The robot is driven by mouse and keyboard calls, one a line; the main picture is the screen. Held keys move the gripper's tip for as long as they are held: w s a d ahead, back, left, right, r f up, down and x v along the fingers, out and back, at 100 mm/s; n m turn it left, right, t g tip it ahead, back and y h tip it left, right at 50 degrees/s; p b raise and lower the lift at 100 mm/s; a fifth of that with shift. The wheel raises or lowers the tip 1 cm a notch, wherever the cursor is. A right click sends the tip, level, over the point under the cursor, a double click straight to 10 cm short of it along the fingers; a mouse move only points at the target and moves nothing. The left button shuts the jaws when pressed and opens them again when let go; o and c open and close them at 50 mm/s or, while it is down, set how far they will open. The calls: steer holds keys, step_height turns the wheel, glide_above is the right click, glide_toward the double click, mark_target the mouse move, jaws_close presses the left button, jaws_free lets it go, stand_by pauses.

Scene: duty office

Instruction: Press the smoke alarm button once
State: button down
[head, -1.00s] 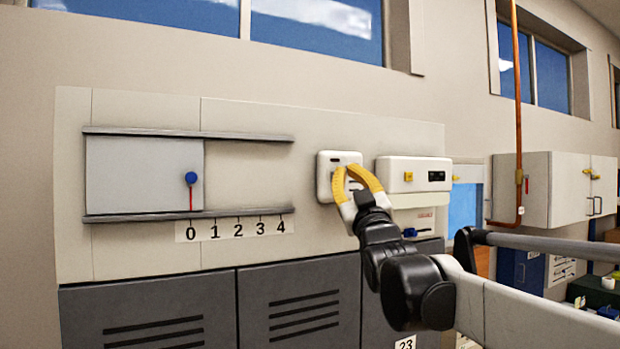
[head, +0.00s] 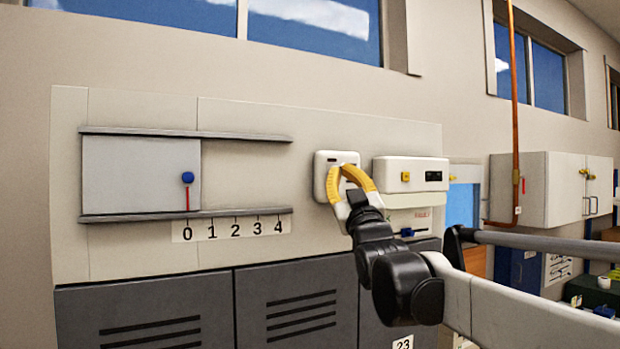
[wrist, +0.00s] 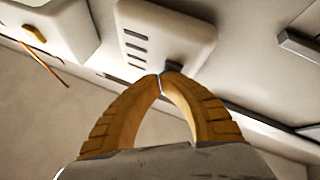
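The smoke alarm (head: 323,163) is a white rounded box on the beige wall panel, in the middle of the head view. In the wrist view the alarm (wrist: 160,38) shows several dark slots and a small dark button (wrist: 185,69) near its lower edge. My gripper (wrist: 163,76) has its two yellow fingers closed tip to tip, with nothing between them. The tips are just left of the button in the wrist view; I cannot tell if they touch it. In the head view my gripper (head: 346,169) covers the alarm's lower right part.
Right of the alarm is a white box with a yellow knob (head: 405,176). To the left is a sliding grey panel (head: 140,172) with a blue knob (head: 188,178) above a 0 to 4 scale. Grey lockers (head: 150,305) stand below.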

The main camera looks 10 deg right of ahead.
steer(key=shift+w, duration=0.15)
stand_by(0.6)
steer(key=shift+s+d, duration=0.2)
steer(key=shift+s, duration=0.6)
steer(key=shift+s+d, duration=0.25)
steer(key=shift+s, duration=0.55)
steer(key=shift+s+d, duration=0.3)
steer(key=shift+s, duration=0.45)
steer(key=shift+s+d, duration=0.25)
steer(key=shift+s, duration=0.55)
